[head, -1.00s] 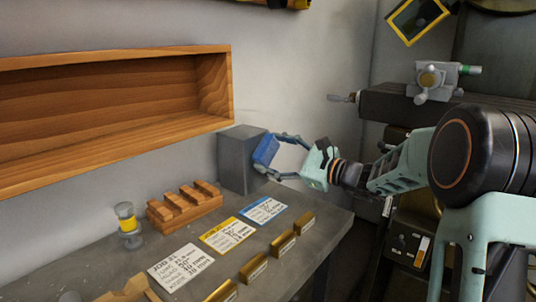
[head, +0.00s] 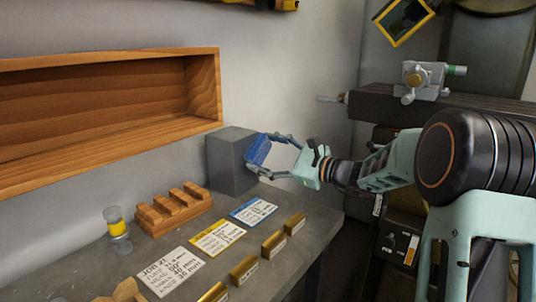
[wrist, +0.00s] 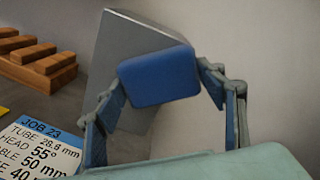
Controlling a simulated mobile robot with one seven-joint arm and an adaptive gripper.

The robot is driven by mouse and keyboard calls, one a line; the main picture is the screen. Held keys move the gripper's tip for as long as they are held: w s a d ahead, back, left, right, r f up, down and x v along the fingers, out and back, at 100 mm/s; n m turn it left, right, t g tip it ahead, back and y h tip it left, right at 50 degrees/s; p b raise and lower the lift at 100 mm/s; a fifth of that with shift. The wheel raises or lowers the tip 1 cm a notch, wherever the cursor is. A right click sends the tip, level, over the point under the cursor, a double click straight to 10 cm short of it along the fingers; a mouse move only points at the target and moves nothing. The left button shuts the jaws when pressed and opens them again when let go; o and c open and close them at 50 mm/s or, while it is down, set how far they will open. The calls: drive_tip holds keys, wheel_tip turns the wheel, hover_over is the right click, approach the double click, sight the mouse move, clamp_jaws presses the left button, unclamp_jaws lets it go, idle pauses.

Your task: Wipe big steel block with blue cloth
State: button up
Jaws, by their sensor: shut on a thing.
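The big steel block (head: 229,160) stands upright at the back of the bench, near the wall. It also shows in the wrist view (wrist: 133,48), behind the cloth. The blue cloth (head: 258,150) is a folded pad, held between the fingers of my gripper (head: 270,153). In the wrist view, the cloth (wrist: 158,77) spans the space between the two fingertips and covers part of the block's face. The cloth is at the block's right side; I cannot tell whether it touches the face.
A wooden slotted rack (head: 175,208), a grey and yellow cylinder (head: 117,229), job cards (head: 171,272) and several brass blocks (head: 245,269) lie on the bench (head: 313,237). A wooden shelf box (head: 100,120) hangs above. A vise (head: 425,80) is at the right.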

sight(234, 160)
drive_tip(key=shift+s+a+b, duration=0.6)
drive_tip(key=shift+s+a, duration=0.2)
drive_tip(key=shift+s, duration=0.4)
drive_tip(key=shift+s+a+b, duration=0.55)
drive_tip(key=shift+s+a, duration=0.3)
drive_tip(key=shift+s, duration=0.35)
drive_tip(key=shift+s+a+b, duration=0.6)
drive_tip(key=shift+s+a, duration=0.2)
drive_tip(key=shift+s, duration=0.4)
drive_tip(key=v, duration=0.6)
drive_tip(key=shift+d, duration=0.15)
drive_tip(key=shift+v, duration=1.4)
drive_tip(key=shift+r, duration=0.1)
